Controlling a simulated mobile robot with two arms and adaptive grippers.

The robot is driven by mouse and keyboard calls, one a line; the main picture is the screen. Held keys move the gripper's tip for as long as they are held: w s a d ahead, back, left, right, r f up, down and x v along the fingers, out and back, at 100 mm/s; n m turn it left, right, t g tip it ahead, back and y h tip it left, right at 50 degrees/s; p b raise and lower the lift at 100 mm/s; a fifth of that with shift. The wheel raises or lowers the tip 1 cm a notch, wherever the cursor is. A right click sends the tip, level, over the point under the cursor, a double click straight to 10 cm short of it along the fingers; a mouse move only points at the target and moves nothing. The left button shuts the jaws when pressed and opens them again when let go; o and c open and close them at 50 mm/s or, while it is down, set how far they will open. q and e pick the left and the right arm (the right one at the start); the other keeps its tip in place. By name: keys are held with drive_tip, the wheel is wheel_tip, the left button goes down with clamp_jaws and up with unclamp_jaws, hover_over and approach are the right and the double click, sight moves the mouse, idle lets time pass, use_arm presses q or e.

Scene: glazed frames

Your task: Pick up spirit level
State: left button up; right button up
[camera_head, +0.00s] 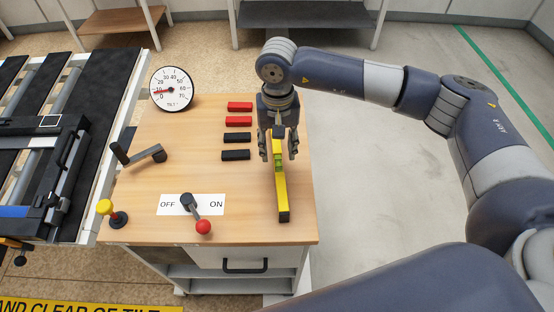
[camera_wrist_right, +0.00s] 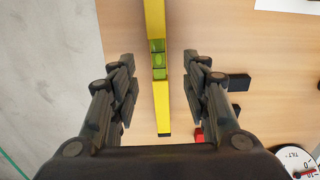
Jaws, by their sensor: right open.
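The yellow spirit level (camera_head: 281,190) lies on the wooden tabletop of the cabinet, near its right side, with a green vial window near its middle. My right gripper (camera_head: 278,154) is open above the level, its fingers on either side of it. In the right wrist view the level (camera_wrist_right: 161,100) runs between the two spread fingers of the gripper (camera_wrist_right: 158,62), with a gap on both sides. The gripper hides part of the level's far end in the head view. My left gripper is not in view.
Left of the level lie red blocks (camera_head: 240,106) and black blocks (camera_head: 236,155). A tilt dial (camera_head: 171,89), a crank handle (camera_head: 140,154), a red-knobbed OFF/ON lever (camera_head: 203,226) and a yellow-knobbed stick (camera_head: 105,207) stand further left.

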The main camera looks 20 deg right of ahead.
sight(278, 163)
drive_tip(key=shift+s+f, duration=0.2)
drive_tip(key=shift+f, duration=0.65)
drive_tip(key=shift+w+f+p, duration=0.1)
drive_tip(key=shift+f+p, duration=0.2)
drive_tip(key=shift+p, duration=0.05)
drive_tip(key=f+p, duration=0.1)
drive_tip(key=f, duration=0.1)
drive_tip(key=f+p, duration=0.1)
drive_tip(key=f, duration=0.2)
drive_tip(key=shift+w+d+p, duration=0.15)
drive_tip(key=shift+w+p, duration=0.05)
drive_tip(key=shift+p, duration=0.1)
drive_tip(key=shift+c, duration=0.5)
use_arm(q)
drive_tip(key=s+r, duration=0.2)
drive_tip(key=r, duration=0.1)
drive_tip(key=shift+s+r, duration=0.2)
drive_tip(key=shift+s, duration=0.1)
use_arm(e)
clamp_jaws()
